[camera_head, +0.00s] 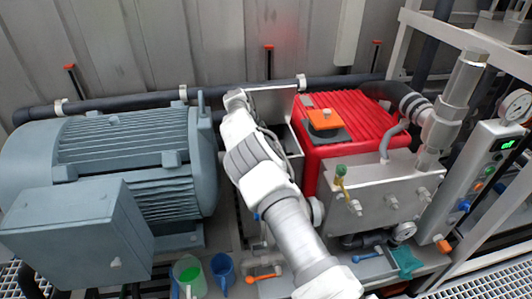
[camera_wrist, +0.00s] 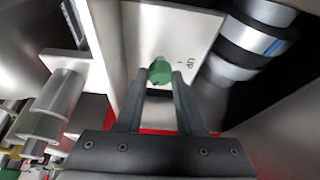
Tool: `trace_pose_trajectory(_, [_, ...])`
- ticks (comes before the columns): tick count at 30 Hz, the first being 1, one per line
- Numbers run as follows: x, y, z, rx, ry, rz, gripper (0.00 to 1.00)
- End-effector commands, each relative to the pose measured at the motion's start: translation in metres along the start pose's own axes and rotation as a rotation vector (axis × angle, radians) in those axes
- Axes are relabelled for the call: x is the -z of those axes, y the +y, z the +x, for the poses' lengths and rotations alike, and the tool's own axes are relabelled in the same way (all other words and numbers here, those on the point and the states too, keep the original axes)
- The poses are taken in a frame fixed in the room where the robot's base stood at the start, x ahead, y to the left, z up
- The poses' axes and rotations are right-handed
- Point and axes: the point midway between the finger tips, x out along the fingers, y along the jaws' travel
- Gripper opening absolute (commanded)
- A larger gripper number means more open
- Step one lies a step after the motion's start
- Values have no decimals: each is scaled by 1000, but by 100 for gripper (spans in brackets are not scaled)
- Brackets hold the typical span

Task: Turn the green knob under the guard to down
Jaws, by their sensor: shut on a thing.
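The green knob (camera_wrist: 160,70) shows in the wrist view, on a pale metal plate (camera_wrist: 200,30). My gripper (camera_wrist: 159,76) is shut on it, with one dark finger on each side. A small dark marking (camera_wrist: 187,62) is on the plate to the right of the knob; it seems to read "UP". Which way the knob points is hard to tell. In the head view my arm reaches in between the grey motor and the red machine. My gripper and the knob are hidden there. A flat metal sheet (camera_head: 275,97), possibly the guard, shows beyond the arm.
The grey motor (camera_head: 120,150) stands left and the red machine (camera_head: 345,125) right of my arm. A dark pipe (camera_head: 130,98) runs behind. A control panel (camera_head: 482,175) stands at far right. Green (camera_head: 190,275) and blue (camera_head: 222,270) containers stand low in front.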

Motion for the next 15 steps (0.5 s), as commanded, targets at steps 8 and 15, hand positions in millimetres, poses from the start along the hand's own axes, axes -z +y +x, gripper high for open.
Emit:
trace_pose_trajectory(8, [0,0,0,-1,-1,0,64])
trace_pose_trajectory(15, [0,0,0,0,-1,-1,67])
